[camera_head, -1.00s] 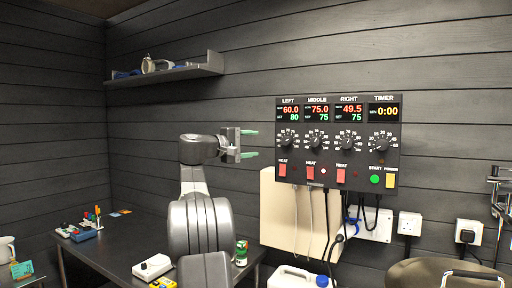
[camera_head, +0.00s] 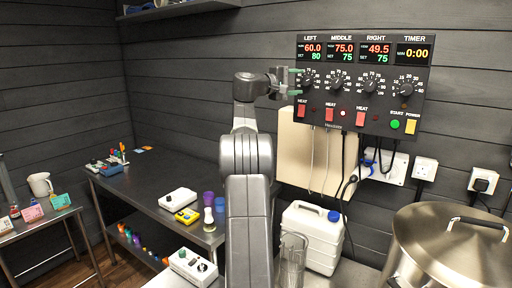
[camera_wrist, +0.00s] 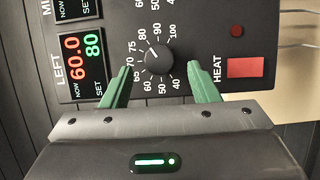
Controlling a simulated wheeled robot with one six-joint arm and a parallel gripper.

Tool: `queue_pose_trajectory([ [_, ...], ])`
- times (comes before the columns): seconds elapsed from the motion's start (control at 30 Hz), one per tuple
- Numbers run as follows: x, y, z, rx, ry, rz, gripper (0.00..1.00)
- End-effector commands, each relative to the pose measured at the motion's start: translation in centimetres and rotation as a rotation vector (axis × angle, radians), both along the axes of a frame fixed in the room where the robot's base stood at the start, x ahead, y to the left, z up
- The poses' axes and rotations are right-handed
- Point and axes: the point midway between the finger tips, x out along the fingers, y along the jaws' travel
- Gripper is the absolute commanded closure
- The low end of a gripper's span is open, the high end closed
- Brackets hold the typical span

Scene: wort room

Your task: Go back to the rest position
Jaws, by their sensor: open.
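My gripper (camera_head: 291,83) is raised in front of the left side of the black control panel (camera_head: 416,86). In the wrist view its two green fingers (camera_wrist: 157,85) stand wide apart with nothing between them. Beyond them is the left dial (camera_wrist: 158,57), apparently between the fingertips in the picture; I cannot tell the exact gap. The panel displays read LEFT 60.0 over 80, MIDDLE 75.0 over 75, RIGHT 49.5 over 75, TIMER 0:00. A small lamp (camera_head: 344,113) beside the middle heat switch is lit.
A steel pot (camera_head: 450,250) stands at the lower right. A white jerrycan (camera_head: 312,238) and a clear glass cylinder (camera_head: 291,262) stand near my arm. A dark table (camera_head: 160,180) with small instruments is at the left. A wall shelf (camera_head: 185,9) is at the top.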

Motion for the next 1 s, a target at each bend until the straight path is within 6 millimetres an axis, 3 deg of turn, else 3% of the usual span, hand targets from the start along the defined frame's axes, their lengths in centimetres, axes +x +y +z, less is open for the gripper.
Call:
queue_pose_trajectory([
  [0.23,1.3,-2.0,0.1,0.0,0.0,0.0,0.45],
  [0.63,1.3,-2.0,0.0,-0.008,0.004,0.0,0.45],
  [0.83,0.5,-0.7,-0.2,0.001,-0.001,0.002,0.45],
  [1.0,-1.2,1.8,-0.3,0.0,-0.001,0.002,0.45],
])
